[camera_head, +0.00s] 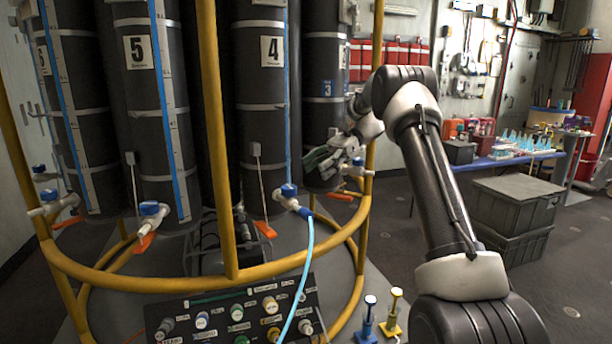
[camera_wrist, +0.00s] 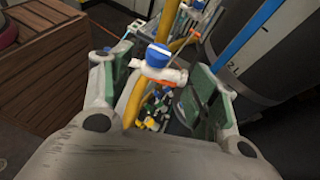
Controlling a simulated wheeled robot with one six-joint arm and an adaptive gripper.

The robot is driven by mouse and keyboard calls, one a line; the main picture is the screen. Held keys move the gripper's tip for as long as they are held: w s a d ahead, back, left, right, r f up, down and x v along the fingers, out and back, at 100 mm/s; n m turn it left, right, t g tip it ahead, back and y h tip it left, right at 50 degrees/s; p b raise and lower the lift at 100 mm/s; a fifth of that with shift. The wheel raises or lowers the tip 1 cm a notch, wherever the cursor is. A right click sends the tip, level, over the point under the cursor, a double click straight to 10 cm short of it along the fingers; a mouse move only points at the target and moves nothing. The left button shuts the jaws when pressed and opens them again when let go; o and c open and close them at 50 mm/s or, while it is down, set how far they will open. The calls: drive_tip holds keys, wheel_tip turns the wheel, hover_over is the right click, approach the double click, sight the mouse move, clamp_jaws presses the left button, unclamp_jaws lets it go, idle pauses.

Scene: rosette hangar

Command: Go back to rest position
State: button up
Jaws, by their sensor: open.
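My gripper (camera_head: 322,160) is at the end of my raised arm, close to the right-hand black bottle of the rosette and the yellow frame. In the wrist view its two green-padded fingers (camera_wrist: 155,85) stand wide apart. A white valve with a blue knob (camera_wrist: 158,57) shows between and beyond them. I cannot tell from the wrist view whether a finger touches it. Nothing is seen held in the gripper.
The yellow rosette frame (camera_head: 222,120) surrounds black bottles numbered 5 (camera_head: 137,50) and 4 (camera_head: 271,50). A labelled connector panel (camera_head: 238,312) is at the front. Grey crates (camera_head: 517,200) and a blue table (camera_head: 497,160) stand at right. A wooden crate (camera_wrist: 60,85) shows in the wrist view.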

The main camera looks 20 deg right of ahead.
drive_tip(key=shift+w+d+r, duration=0.1)
drive_tip(key=shift+d+r, duration=0.05)
drive_tip(key=shift+d, duration=0.2)
